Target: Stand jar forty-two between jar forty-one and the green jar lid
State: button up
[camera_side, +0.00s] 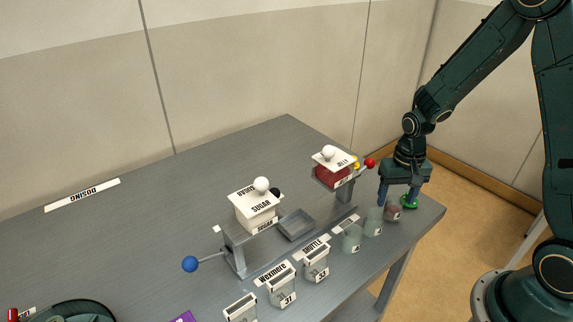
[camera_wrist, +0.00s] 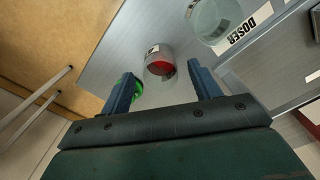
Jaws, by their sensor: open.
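A clear jar with dark red contents (camera_side: 393,213) stands near the table's right end. It also shows in the wrist view (camera_wrist: 159,62); its number is too small to read. The green jar lid (camera_side: 410,203) lies just to its right, partly hidden by a finger in the wrist view (camera_wrist: 138,89). Another pale jar (camera_side: 352,241) stands farther left. I cannot tell which are forty-one and forty-two. My gripper (camera_side: 397,202) is open, its fingers (camera_wrist: 162,69) either side of the red-filled jar.
A DOSER label (camera_wrist: 250,28) lies beside a pale jar (camera_wrist: 215,18). A stand with a white SUGAR hopper (camera_side: 256,208), a red-and-white hopper (camera_side: 332,168) and a grey tray (camera_side: 295,224) is to the left. Several labelled jars line the front edge. The table edge is close on the right.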

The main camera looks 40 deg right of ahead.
notch_tip(320, 180, up, 10)
dwell(0.6)
dwell(0.4)
notch_tip(320, 180, up, 10)
jog(key=n+t, duration=0.3)
send_over(396, 202)
jog(key=s+a, duration=0.5)
jog(key=s+a+r+n+t, duration=0.1)
jog(key=s+a+r+n, duration=0.1)
jog(key=s, duration=0.3)
jog(key=s+a+r+n+t, duration=0.1)
jog(key=s+a+r, duration=0.1)
jog(key=s, duration=0.3)
jog(key=shift+r+n+t, duration=0.3)
jog(key=shift+r+n, duration=0.05)
jog(key=shift+n, duration=0.05)
dwell(0.4)
